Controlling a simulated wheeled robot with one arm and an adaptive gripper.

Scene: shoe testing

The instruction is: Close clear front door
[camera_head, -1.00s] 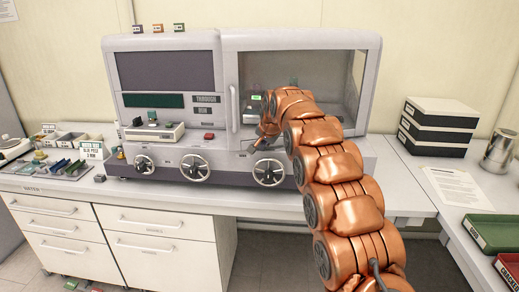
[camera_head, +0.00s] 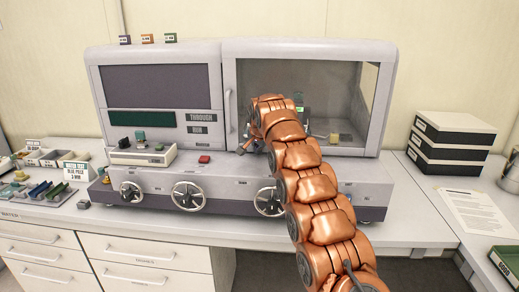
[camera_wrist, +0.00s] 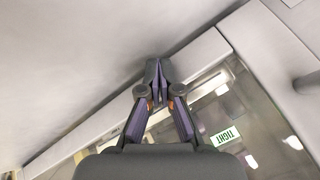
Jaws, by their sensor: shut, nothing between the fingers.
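The clear front door (camera_head: 345,85) is the windowed right part of the grey test machine, with a pale vertical handle (camera_head: 228,115) at its left side. I cannot tell whether it is fully closed or ajar. My gripper (camera_head: 246,147) is in front of the window's lower left, mostly hidden by my copper arm. In the wrist view, my gripper (camera_wrist: 158,72) is shut and empty, its fingertips close to a pale frame edge (camera_wrist: 205,48). Contact cannot be told. A green TIGHT label (camera_wrist: 225,136) shows beyond the frame.
Handwheels (camera_head: 189,196) line the machine's lower front. A small control box (camera_head: 143,154) and a red button (camera_head: 204,159) sit on its ledge at left. Stacked black-and-white boxes (camera_head: 450,140) stand right of the machine.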

